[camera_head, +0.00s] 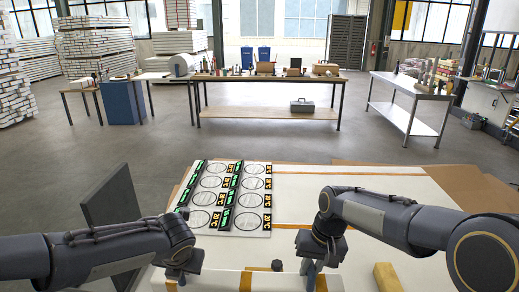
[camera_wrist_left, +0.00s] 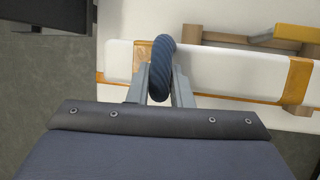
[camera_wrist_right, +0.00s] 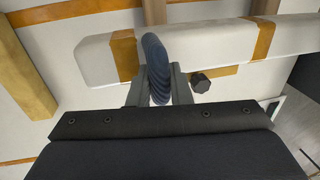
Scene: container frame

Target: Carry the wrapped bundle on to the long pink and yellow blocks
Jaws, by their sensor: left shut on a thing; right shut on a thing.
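The wrapped bundle (camera_wrist_left: 220,70) is a long white roll with orange bands, lying across the left and right wrist views (camera_wrist_right: 210,46); its near side shows at the bottom of the head view (camera_head: 215,279). My left gripper (camera_wrist_left: 160,85) is shut on a dark blue rope loop at one end. My right gripper (camera_wrist_right: 157,85) is shut on a similar loop near the other end. A yellow block (camera_wrist_right: 26,80) lies apart from the bundle; it also shows in the head view (camera_head: 387,277). Pinkish-brown blocks (camera_wrist_left: 225,38) lie beside the bundle, one partly hidden behind it. I cannot tell whether the bundle touches them.
A white board with black-and-green labels and circles (camera_head: 232,225) lies on the far left of the pale work surface (camera_head: 340,185). A dark panel (camera_head: 112,205) stands at its left. A dark knob (camera_wrist_right: 200,83) sits beside the bundle. The surface's far right is clear.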

